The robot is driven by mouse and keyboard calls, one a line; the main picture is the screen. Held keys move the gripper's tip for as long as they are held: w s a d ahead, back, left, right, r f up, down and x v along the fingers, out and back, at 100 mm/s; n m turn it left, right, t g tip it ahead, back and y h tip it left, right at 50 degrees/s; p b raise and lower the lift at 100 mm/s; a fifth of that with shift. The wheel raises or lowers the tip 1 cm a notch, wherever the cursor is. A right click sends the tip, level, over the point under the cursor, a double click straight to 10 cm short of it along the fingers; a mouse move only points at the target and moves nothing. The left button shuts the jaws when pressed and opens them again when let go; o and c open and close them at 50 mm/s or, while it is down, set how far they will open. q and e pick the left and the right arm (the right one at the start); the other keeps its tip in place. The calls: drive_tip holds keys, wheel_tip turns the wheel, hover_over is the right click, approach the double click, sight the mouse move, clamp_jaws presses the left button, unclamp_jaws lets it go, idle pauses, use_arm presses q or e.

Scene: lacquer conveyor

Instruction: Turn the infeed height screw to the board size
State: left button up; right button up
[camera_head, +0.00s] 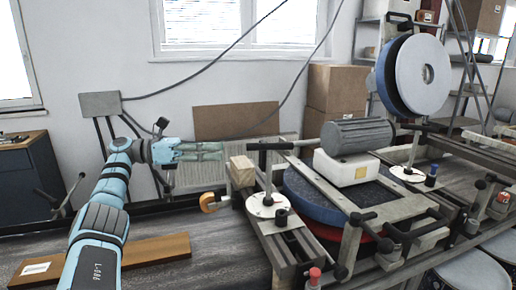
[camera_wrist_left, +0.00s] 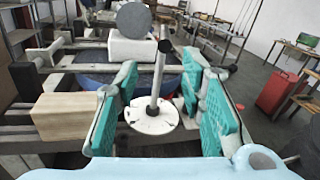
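The nearer of two height screws (camera_head: 267,170) is an upright grey post with a dark-ended T-handle, rising from a round white dial plate (camera_head: 268,205). I take it for the infeed one. It also shows in the left wrist view (camera_wrist_left: 158,75), with marks on its white plate (camera_wrist_left: 152,115). My left gripper (camera_head: 221,151) is left of the post in the head view, level with its handle. In the left wrist view its teal fingers (camera_wrist_left: 159,78) are spread, with the post seen between them and no contact visible. My right gripper is not in view.
A wooden block (camera_head: 242,171) stands on the machine beside the screw. A similar screw plate (camera_head: 408,174) is farther right. A grey roller motor (camera_head: 357,134) and a large disc wheel (camera_head: 422,75) rise behind. A wooden plank (camera_head: 155,250) lies low at left.

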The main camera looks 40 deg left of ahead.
use_arm(q)
drive_tip(key=w+m, duration=0.1)
drive_tip(key=w, duration=0.1)
approach(275, 147)
drive_tip(key=x, duration=0.5)
drive_tip(key=p+x, duration=0.1)
drive_tip(key=x, duration=0.1)
drive_tip(key=p+x, duration=0.1)
drive_tip(key=x, duration=0.2)
drive_tip(key=shift+w+a+f, duration=0.15)
drive_tip(key=shift+w+a, duration=0.15)
drive_tip(key=shift+a, duration=0.1)
drive_tip(key=shift+d, duration=0.3)
drive_tip(key=shift+a, duration=0.15)
drive_tip(key=shift+c, duration=0.9)
drive_tip(key=shift+a, duration=0.1)
clamp_jaws()
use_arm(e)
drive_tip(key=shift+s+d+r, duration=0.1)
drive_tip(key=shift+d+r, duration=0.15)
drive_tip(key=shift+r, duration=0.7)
